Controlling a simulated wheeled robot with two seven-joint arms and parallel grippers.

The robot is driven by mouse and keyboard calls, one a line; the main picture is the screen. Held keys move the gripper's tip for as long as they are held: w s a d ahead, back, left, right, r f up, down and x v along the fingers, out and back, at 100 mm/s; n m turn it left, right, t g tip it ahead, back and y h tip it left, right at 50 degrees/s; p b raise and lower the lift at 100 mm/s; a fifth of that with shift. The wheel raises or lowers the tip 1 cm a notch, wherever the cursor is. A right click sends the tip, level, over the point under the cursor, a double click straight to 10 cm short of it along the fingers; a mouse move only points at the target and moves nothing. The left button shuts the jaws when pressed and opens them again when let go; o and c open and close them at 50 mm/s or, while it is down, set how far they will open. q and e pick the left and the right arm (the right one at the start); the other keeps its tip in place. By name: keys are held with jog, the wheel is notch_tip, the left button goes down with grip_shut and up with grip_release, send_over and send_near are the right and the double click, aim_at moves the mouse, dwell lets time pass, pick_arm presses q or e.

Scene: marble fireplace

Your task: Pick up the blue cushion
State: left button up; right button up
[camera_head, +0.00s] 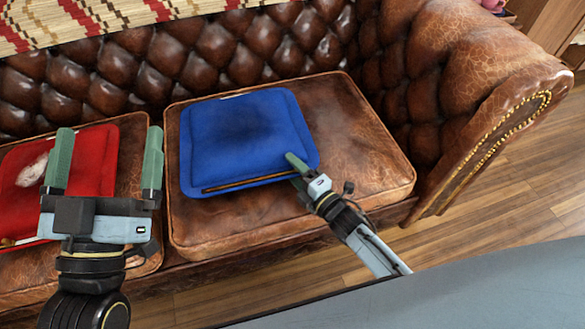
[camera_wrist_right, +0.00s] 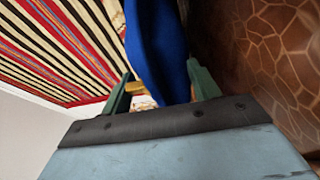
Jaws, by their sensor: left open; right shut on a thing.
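The blue cushion (camera_head: 243,135) lies on the right brown leather seat of the sofa in the head view. My right gripper (camera_head: 297,164) is at its lower right corner and is shut on that edge. In the right wrist view the cushion (camera_wrist_right: 158,50) runs between the two green fingers of this gripper (camera_wrist_right: 158,90). My left gripper (camera_head: 108,160) is open and empty, with its fingers spread in front of the left seat, to the left of the blue cushion.
A red cushion (camera_head: 88,165) with a white patch lies on the left seat, partly hidden by my left gripper. The tufted sofa back (camera_head: 210,55) stands behind, with a striped blanket (camera_head: 60,20) on top. The curved armrest (camera_head: 490,100) is at the right.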

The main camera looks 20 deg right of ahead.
notch_tip(320, 180, up, 5)
jog(key=p, duration=0.2)
jog(key=shift+p, duration=0.3)
notch_tip(320, 180, up, 4)
jog(key=shift+f+p, duration=0.2)
jog(key=shift+p, duration=0.85)
pick_arm(q)
jog(key=s+a+f+g+y, duration=0.2)
jog(key=f+g, duration=0.4)
jog(key=f, duration=0.3)
jog(key=s+a+f+g+y, duration=0.2)
jog(key=a+f+g, duration=0.1)
jog(key=f+g, duration=0.45)
pick_arm(e)
jog(key=shift+r, duration=0.35)
jog(key=shift+r+p, duration=0.35)
jog(key=shift+p, duration=0.2)
pick_arm(q)
jog(key=shift+n, duration=0.3)
jog(key=r+p, duration=0.4)
jog(key=shift+s+d+r+p, duration=0.1)
jog(key=shift+s+r+p, duration=0.25)
jog(key=shift+p, duration=0.05)
pick_arm(e)
notch_tip(320, 180, up, 5)
jog(key=shift+r, duration=0.1)
